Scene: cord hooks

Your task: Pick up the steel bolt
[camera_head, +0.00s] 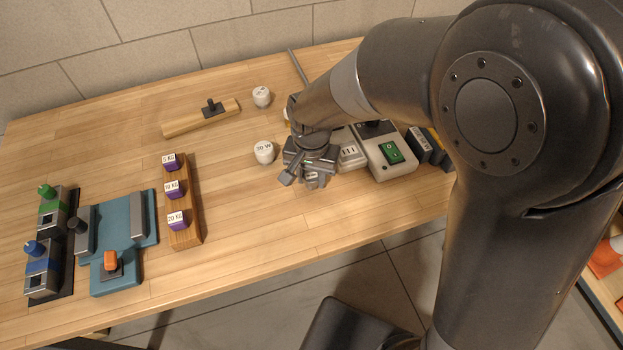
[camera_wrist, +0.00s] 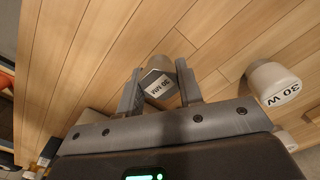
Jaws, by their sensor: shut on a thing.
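The steel bolt (camera_wrist: 157,66) shows in the wrist view as a grey piece with a white label reading "30 MM". It sits between the two fingers of my gripper (camera_wrist: 160,84), which is shut on it. Wooden boards show behind it; I cannot tell whether it touches the table. In the head view my gripper (camera_head: 308,176) is low over the front middle of the table, and the bolt cannot be made out clearly among the grey finger parts.
A white "30 W" knob (camera_head: 264,152) stands just left of my gripper; a similar white one (camera_head: 262,96) is farther back. A grey box with a green switch (camera_head: 392,152) stands to the right.

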